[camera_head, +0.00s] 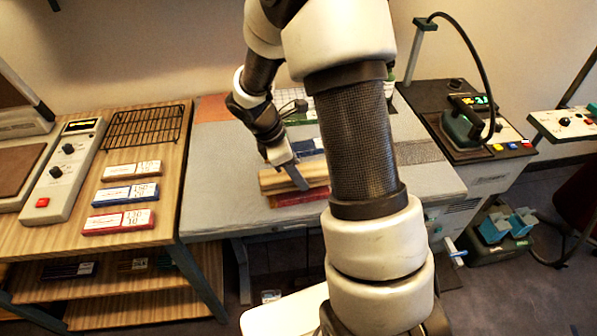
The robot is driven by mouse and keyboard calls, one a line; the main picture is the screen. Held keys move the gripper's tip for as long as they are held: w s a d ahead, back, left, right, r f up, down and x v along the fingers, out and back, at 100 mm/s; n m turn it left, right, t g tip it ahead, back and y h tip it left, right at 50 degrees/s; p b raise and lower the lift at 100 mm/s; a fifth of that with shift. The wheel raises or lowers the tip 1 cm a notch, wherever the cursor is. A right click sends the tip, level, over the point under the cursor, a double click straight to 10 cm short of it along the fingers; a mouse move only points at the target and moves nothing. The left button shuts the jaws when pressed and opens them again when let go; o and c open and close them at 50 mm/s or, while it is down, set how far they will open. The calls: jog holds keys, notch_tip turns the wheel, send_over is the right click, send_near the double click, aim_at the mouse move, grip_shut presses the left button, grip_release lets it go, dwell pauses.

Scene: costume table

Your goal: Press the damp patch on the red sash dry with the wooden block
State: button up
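The wooden block (270,183) is pale brown and lies lengthwise on the grey table, at the near end of a stack of folded cloth. Red cloth that looks like the sash (298,198) shows as a strip along the block's near lower edge. My gripper (296,178) reaches down at the block, with one grey finger across its top and near face. The other finger is hidden, so its grip is unclear. Most of the sash's top is covered, and I cannot see a damp patch. My arm hides the block's right side.
The grey padded table (215,205) is clear on its left. A wooden side table holds a black wire rack (143,126) and several labelled boxes (119,221). At right, a dark-topped cabinet carries a green iron (466,122) with a hose.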

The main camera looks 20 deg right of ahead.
jog(key=shift+r+p, duration=1.85)
jog(key=shift+r, duration=0.5)
dwell(0.6)
jog(key=m, duration=0.1)
jog(key=m+g, duration=0.1)
jog(key=m, duration=0.2)
jog(key=shift+s+a+g+y, duration=0.25)
jog(key=shift+a+g+y, duration=0.05)
jog(key=a+m+y, duration=0.1)
jog(key=m, duration=0.3)
jog(key=a+m+g+y, duration=0.1)
jog(key=a+m, duration=0.1)
jog(key=m, duration=0.1)
jog(key=a+r+m+g+y, duration=0.1)
jog(key=m, duration=0.3)
jog(key=shift+s+a+m+y, duration=0.3)
jog(key=shift+a, duration=0.1)
jog(key=shift+a+m, duration=0.25)
jog(key=shift+m, duration=0.15)
